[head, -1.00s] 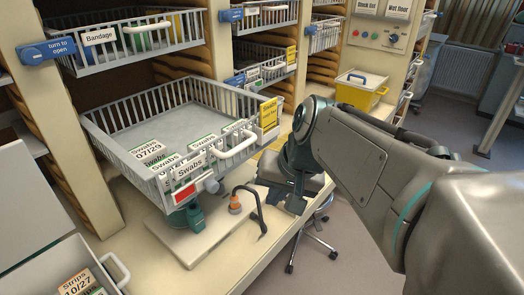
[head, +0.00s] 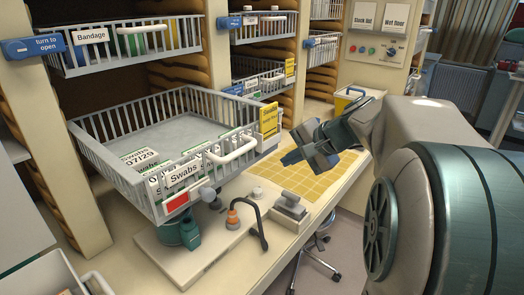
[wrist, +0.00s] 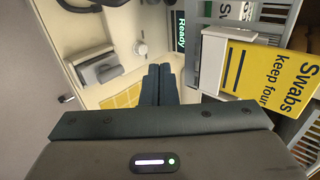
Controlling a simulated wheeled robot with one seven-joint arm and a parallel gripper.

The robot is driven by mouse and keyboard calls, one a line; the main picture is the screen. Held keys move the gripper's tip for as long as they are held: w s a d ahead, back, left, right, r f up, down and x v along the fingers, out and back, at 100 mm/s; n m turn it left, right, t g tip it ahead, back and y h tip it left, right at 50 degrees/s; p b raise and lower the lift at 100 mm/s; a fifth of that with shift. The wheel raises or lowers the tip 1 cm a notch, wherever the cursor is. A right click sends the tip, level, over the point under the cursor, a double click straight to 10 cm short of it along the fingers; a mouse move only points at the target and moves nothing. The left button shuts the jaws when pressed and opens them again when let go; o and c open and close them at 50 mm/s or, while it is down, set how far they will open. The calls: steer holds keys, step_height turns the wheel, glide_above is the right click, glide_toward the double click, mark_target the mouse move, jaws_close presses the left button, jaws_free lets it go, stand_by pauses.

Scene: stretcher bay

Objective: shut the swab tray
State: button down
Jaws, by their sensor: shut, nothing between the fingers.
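The swab tray (head: 100,160) is a grey wire-sided drawer on the left, pulled well out of its shelf opening. It has a white handle (head: 232,153), a "Swabs" label (head: 183,172), a red tag (head: 176,202) and white packs (head: 138,160) inside near the front. A yellow card (head: 268,119) hangs at its right corner; it shows large in the wrist view (wrist: 268,75). My gripper (head: 288,158) is right of the tray's front, apart from the handle. Its two fingers (wrist: 158,84) are together and empty in the wrist view.
A counter under the tray carries a stand with an orange-collared post (head: 232,217), a dark curved hook (head: 262,230) and a grey block (head: 290,207). A yellow grid mat (head: 305,178) lies behind them.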

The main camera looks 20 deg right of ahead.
steer(key=w+a, duration=0.2)
steer(key=w+a+p, duration=0.1)
steer(key=w, duration=0.1)
steer(key=shift+f, duration=0.35)
